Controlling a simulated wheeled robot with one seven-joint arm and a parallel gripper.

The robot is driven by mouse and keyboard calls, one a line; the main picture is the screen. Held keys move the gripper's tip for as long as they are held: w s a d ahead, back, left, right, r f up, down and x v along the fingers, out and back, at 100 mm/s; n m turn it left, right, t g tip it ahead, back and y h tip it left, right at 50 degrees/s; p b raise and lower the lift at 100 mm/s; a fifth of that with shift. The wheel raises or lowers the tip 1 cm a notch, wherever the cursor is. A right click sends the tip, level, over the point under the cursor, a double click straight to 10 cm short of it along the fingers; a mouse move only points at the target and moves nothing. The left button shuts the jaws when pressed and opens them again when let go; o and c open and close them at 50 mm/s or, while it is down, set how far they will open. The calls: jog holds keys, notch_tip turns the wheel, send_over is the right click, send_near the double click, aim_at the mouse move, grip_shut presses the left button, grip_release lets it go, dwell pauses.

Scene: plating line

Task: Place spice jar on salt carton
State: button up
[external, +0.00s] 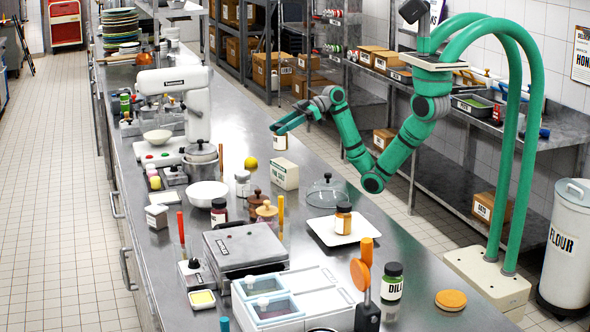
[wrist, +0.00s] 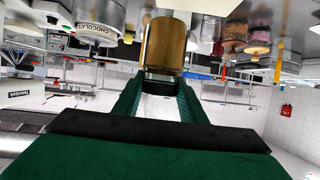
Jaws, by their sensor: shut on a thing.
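My gripper (external: 290,123) is shut on a small spice jar (external: 280,142) and holds it in the air over the counter. In the wrist view the jar (wrist: 166,42) has a golden-brown body and a dark cap, which lies towards the fingers. The salt carton (external: 285,174) is a cream box with a dark printed label, standing upright on the counter. In the external view the jar shows just above the carton's top, with a small gap; the exact alignment in depth cannot be told.
A yellow ball (external: 251,163) and a small lidded jar (external: 243,184) stand left of the carton. A glass dome (external: 326,192) is to its right. A similar brown jar (external: 343,218) stands on a white plate (external: 325,236). Bare counter lies behind the carton.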

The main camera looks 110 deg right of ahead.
jog(key=a+r, duration=0.3)
jog(key=r, duration=0.1)
jog(key=shift+y, duration=0.3)
jog(key=shift+a+f, duration=0.15)
jog(key=shift+f, duration=1.8)
jog(key=shift+a+f, duration=0.1)
jog(key=shift+f, duration=1.8)
jog(key=shift+f, duration=0.1)
jog(key=o, duration=1.2)
jog(key=shift+s+r, duration=0.2)
jog(key=v, duration=1.1)
jog(key=shift+s, duration=0.2)
